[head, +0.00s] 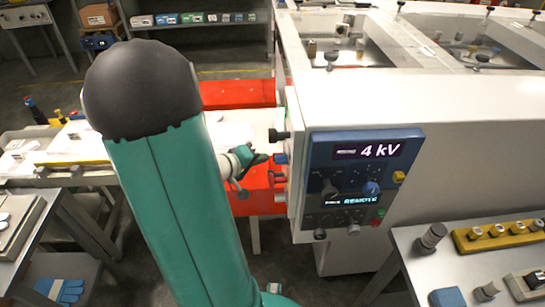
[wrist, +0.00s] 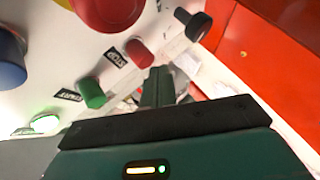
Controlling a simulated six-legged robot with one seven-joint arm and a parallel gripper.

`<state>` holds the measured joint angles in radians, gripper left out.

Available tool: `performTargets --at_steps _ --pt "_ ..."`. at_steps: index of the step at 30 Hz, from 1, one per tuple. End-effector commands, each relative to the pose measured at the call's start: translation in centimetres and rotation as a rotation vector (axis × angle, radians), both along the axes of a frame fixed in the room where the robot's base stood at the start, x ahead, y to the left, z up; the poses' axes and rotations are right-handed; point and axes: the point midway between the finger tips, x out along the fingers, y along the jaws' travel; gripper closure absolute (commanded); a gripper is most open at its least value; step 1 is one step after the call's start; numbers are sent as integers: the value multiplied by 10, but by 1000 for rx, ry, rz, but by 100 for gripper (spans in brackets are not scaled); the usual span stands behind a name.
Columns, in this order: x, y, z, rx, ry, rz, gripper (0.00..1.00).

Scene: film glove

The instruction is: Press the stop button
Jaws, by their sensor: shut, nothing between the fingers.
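The stop button is a small red cylinder (wrist: 139,54) on the white panel in the wrist view, with a black label reading STOP beside it. My gripper (wrist: 158,76) is shut and empty, its fingertips just below and right of the red button's outer end. I cannot tell whether they touch it. A green button (wrist: 92,92) with a START label sits lower left. In the head view my gripper (head: 262,158) is beside the left side of the white machine; the stop button cannot be clearly picked out there.
A large red knob (wrist: 110,10), a blue knob (wrist: 10,62) and a black knob (wrist: 194,24) stick out around the buttons. A blue display panel (head: 365,175) reading 4 kV is on the machine's front. Red panels (head: 238,94) stand behind my gripper.

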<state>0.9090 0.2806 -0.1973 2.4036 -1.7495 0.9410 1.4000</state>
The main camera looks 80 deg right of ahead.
Motion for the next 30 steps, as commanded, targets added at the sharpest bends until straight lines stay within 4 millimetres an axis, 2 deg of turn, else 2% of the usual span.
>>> performTargets --at_steps 30 --pt "-9 -2 0 -1 0 -2 100"
